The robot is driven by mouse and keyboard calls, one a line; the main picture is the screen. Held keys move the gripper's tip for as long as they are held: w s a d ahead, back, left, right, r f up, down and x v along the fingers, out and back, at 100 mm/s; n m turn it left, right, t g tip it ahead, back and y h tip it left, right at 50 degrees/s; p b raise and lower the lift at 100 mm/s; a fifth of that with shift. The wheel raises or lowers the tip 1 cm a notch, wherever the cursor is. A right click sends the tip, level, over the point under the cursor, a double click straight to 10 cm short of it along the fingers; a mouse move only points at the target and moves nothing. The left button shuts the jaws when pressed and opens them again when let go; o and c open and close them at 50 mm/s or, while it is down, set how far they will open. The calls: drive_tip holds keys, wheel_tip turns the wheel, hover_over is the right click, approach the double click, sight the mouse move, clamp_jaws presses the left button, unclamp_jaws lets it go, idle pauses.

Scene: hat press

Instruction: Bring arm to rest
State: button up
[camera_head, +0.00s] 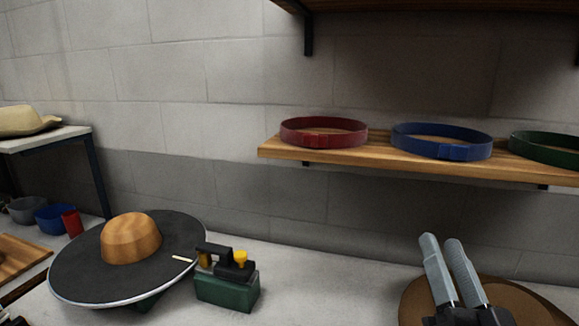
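My gripper (442,246) is at the lower right, with its two grey fingers pointing up and away. A narrow gap shows between the fingers, and nothing is seen held in it. It is in front of a round brown object (525,303), which is cut off by the bottom edge. I cannot tell whether the gripper touches that object.
A round black plate with a wooden dome (132,238) stands at left, beside a green-based device (227,288). A wooden shelf (279,151) holds red (323,132), blue (441,141) and green (550,148) bands. Blue (53,218) and red (71,222) containers sit far left.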

drive_tip(key=s+a+f+n+g, duration=0.1)
drive_tip(key=s+f+g, duration=0.3)
drive_tip(key=s+f, duration=0.9)
drive_tip(key=s+a+f+n+g, duration=0.1)
drive_tip(key=s+f+n+g, duration=0.2)
drive_tip(key=s+f, duration=0.9)
drive_tip(key=s+g, duration=0.1)
drive_tip(key=s, duration=0.8)
drive_tip(key=shift+f, duration=0.4)
